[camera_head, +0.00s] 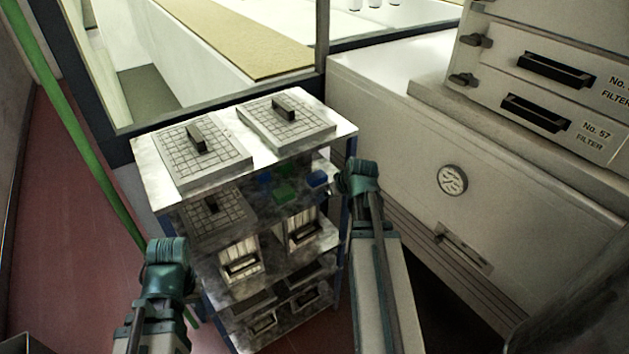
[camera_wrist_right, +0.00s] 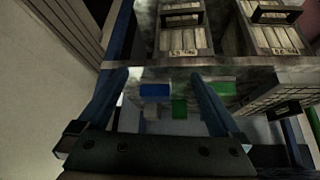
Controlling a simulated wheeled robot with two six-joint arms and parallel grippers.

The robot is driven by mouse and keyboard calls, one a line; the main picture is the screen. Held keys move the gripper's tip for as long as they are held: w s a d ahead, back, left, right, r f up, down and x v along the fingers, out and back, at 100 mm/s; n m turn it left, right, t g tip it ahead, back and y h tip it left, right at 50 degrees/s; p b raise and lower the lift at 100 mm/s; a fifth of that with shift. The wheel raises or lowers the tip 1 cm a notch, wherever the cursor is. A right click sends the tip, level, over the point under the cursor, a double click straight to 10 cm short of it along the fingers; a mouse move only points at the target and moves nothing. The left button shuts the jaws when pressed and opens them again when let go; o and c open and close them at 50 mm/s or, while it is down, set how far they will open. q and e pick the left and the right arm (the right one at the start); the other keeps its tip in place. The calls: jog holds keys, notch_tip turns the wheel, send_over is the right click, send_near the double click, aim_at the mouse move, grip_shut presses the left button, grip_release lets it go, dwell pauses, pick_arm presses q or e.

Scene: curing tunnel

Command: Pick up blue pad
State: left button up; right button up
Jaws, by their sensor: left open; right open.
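A blue pad (camera_head: 317,179) lies at the right end of the rack's upper shelf, under the top board. In the right wrist view, a blue pad (camera_wrist_right: 155,90) shows between my right fingers, beyond their tips; no contact is visible. Green pads (camera_head: 284,191) lie beside it, and another bluish patch (camera_head: 265,179) is dim in shadow. My right gripper (camera_wrist_right: 160,80) is open and empty, facing the shelf. In the head view its wrist is at the rack's right side, and its fingers are hidden. My left gripper (camera_head: 166,252) is in front of the rack's left side; its jaws are hard to make out.
The rack (camera_head: 150,165) carries gridded filter panels (camera_head: 285,118) with handles on top and several bins (camera_head: 240,262) on lower shelves. A blue post stands at its right edge. A large pale cabinet (camera_head: 420,150) stands close on the right. Red floor (camera_head: 70,220) is open at left.

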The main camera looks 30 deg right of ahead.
send_near(318, 177)
jog(key=x, duration=0.5)
jog(key=shift+s+f, duration=0.3)
jog(key=shift+f, duration=0.15)
jog(key=shift+w, duration=0.1)
jog(key=shift+w, duration=0.35)
jog(key=b+x, duration=0.4)
jog(key=x, duration=0.1)
jog(key=shift+w+d+f, duration=0.1)
jog(key=shift+w, duration=0.2)
jog(key=c, duration=1.2)
